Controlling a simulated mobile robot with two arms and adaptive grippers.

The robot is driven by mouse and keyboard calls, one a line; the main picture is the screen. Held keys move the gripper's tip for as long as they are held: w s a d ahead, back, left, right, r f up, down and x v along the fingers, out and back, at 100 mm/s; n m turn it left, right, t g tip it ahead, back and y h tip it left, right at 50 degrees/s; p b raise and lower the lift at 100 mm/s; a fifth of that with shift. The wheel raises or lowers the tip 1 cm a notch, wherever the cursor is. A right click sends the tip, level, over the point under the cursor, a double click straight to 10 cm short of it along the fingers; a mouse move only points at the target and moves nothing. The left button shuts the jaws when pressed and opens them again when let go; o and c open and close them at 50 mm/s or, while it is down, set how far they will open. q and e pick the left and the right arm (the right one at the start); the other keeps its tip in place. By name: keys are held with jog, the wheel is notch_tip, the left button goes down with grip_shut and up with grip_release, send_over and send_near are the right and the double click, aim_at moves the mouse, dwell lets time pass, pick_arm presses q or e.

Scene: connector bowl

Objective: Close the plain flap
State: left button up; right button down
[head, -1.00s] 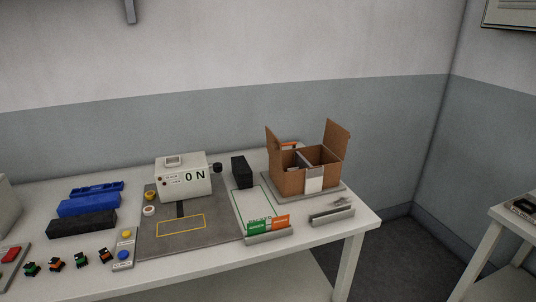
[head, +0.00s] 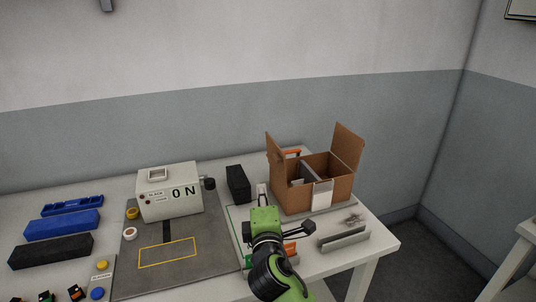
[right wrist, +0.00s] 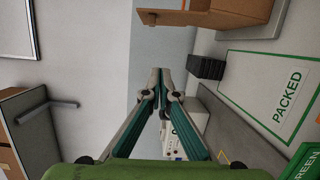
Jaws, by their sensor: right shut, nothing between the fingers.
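The cardboard box (head: 330,195) stands at the right of the table with two flaps raised, a left flap (head: 275,160) and a right flap (head: 347,148). I cannot tell which is the plain one. A grey divider shows inside, and a white label is on the front. My right gripper (head: 262,190) is shut and empty, in front and to the left of the box, apart from it. In the right wrist view the closed fingertips (right wrist: 160,72) point past the box's edge (right wrist: 205,17) at the top. My left gripper is not in view.
A white machine (head: 170,192) reading "ON" stands left on a grey mat. A black block (head: 238,184) stands between it and the box. A grey holder (head: 343,238) lies in front of the box. Blue (head: 62,224) and black trays lie far left.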

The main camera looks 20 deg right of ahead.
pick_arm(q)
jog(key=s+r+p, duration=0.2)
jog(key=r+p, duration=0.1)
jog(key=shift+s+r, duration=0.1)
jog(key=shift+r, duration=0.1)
pick_arm(e)
jog(key=w+d+r, duration=0.2)
jog(key=w+d, duration=0.3)
jog(key=w, duration=0.4)
jog(key=shift+w+d, duration=0.3)
jog(key=shift+w, duration=0.05)
jog(key=shift+w+d+r, duration=0.1)
